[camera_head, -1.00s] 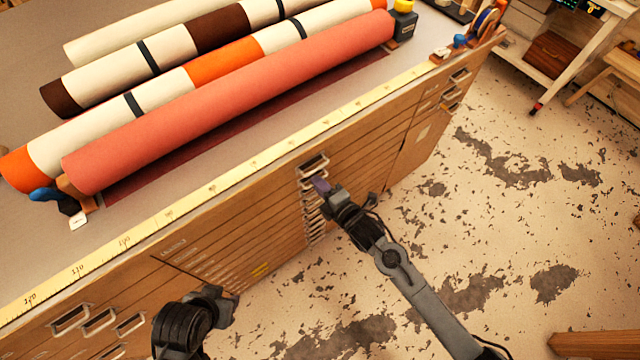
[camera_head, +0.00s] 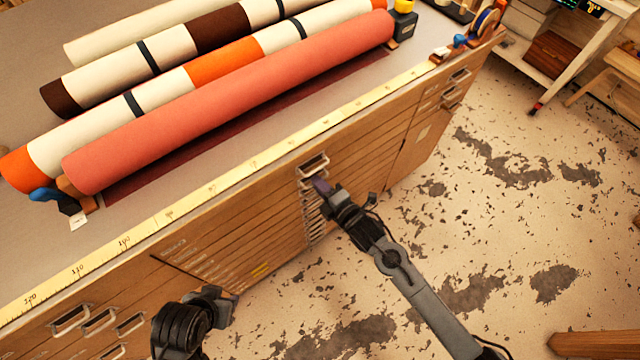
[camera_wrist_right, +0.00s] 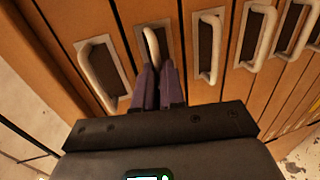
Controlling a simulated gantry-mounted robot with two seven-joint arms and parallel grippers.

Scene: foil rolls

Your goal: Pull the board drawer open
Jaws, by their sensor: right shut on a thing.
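The wooden drawer cabinet (camera_head: 225,235) has a column of shallow drawers with pale metal handles at its middle front. My right gripper (camera_head: 318,185) is at this column, just below the top handle (camera_head: 313,163). In the right wrist view its purple fingers (camera_wrist_right: 158,84) are shut on one pale drawer handle (camera_wrist_right: 152,45), the second from the left. Part of that handle is hidden between the fingers. The drawer fronts look flush, with no clear gap. My left gripper (camera_head: 215,298) is low in front of the cabinet, apart from it; its fingers are not clear.
A salmon roll (camera_head: 230,100) and several striped rolls lie on the grey cabinet top, behind a yellow ruler strip (camera_head: 215,187) along its front edge. Other handles (camera_wrist_right: 208,48) sit close beside the held one.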

